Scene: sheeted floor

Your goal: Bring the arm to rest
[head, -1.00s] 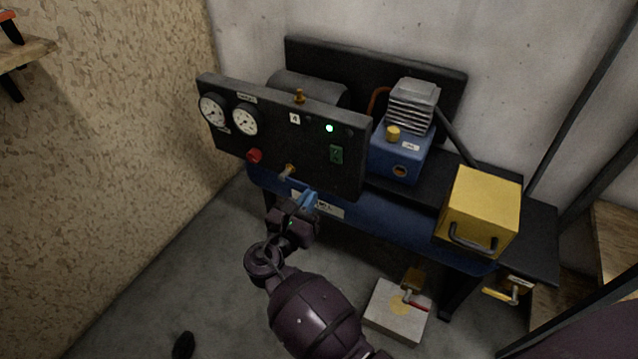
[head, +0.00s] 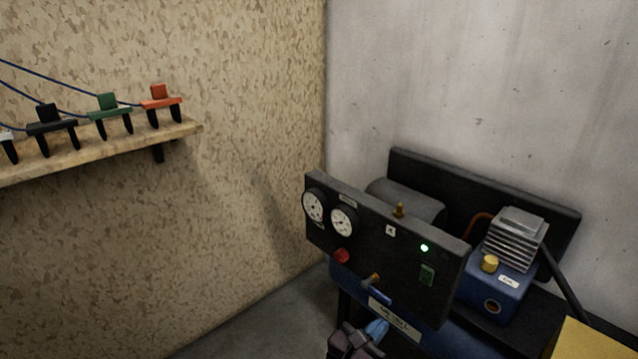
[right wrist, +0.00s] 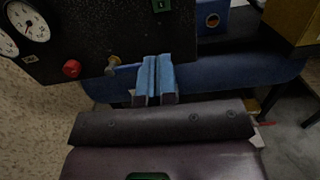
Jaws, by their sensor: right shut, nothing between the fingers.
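My right gripper shows at the bottom of the head view (head: 377,330), its blue fingertips just below the front of the compressor panel (head: 390,240). In the right wrist view its two blue fingers (right wrist: 156,78) are together with nothing between them. They point at the blue tank (right wrist: 225,72), below the panel and right of the brass tap (right wrist: 113,63). I cannot tell whether they touch anything. My left gripper is out of view.
A wooden shelf (head: 100,152) with several coloured clamp-like items is on the left wall.

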